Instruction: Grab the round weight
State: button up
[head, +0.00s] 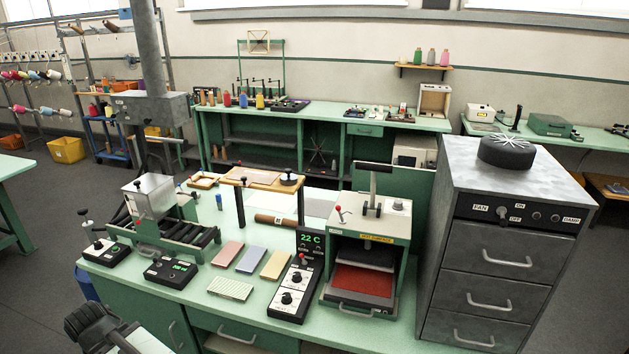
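A small dark round weight with a knob on top (288,179) stands near the back edge of the green bench, at the right end of a wooden board (252,178). It looks upright. A dark grey and black part at the bottom left edge looks like the end of my arm, with my gripper (122,343) partly cut off by the frame. It is in front of the bench, well apart from the weight. I cannot make out its fingers or whether it holds anything.
A heat press (370,245), a control box (296,285) and a roller machine (160,215) stand on the bench. Coloured pads (251,259) lie in front. A grey cabinet (490,250) stands at right.

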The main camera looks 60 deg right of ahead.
aim_at(289, 178)
jog(key=z, duration=0.35)
jog(key=i, duration=1)
jog(key=u, duration=0.1)
